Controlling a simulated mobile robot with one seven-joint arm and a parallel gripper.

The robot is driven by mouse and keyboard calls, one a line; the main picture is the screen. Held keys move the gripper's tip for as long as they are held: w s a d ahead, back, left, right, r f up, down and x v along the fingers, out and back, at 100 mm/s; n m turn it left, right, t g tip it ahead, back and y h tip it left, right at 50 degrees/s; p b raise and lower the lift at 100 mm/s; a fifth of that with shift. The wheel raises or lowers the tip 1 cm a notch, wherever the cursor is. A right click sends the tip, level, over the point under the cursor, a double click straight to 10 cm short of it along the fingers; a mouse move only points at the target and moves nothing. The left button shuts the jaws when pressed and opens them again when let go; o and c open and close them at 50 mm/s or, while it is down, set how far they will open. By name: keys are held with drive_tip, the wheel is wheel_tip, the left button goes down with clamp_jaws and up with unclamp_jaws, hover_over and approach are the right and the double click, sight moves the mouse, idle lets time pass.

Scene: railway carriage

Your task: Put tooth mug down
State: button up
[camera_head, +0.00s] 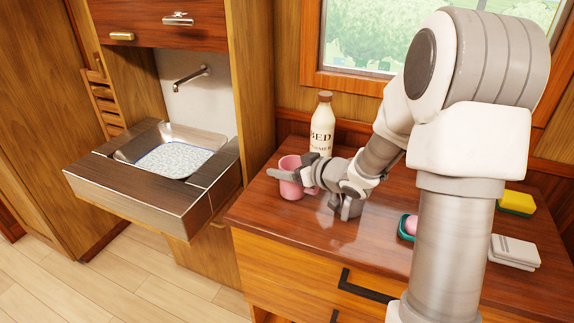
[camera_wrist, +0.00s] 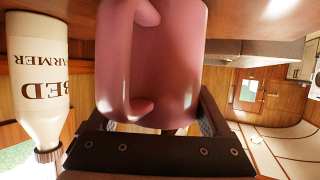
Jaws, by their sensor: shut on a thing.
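The pink tooth mug (camera_head: 291,189) is at the left end of the wooden cabinet top (camera_head: 290,222). My gripper (camera_head: 292,174) reaches it from the right and is shut on it, with a dark finger across its side. In the wrist view the mug (camera_wrist: 165,60) fills the middle between the fingers (camera_wrist: 146,112), and its handle faces the camera. That view is upside down. The mug looks upright. I cannot tell whether its base touches the cabinet top or is slightly above it.
A cream bed warmer bottle (camera_head: 322,128) stands close behind the mug. A pink soap in a green dish (camera_head: 408,227), a yellow sponge (camera_head: 516,203) and a grey-white folded cloth (camera_head: 514,251) lie to the right. A sink (camera_head: 175,150) is at left. The cabinet top's front left is clear.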

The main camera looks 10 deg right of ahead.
drive_tip(key=shift+f, duration=0.2)
idle(0.4)
drive_tip(key=o, duration=1.5)
drive_tip(key=s+d+r+p, duration=0.2)
drive_tip(key=d+r, duration=0.1)
drive_tip(key=s+d+r+p, duration=0.2)
drive_tip(key=d+r, duration=0.1)
drive_tip(key=r, duration=0.1)
drive_tip(key=s+d+r+p, duration=0.2)
drive_tip(key=d+r, duration=0.2)
drive_tip(key=shift+w, duration=0.1)
drive_tip(key=shift+c, duration=0.4)
clamp_jaws()
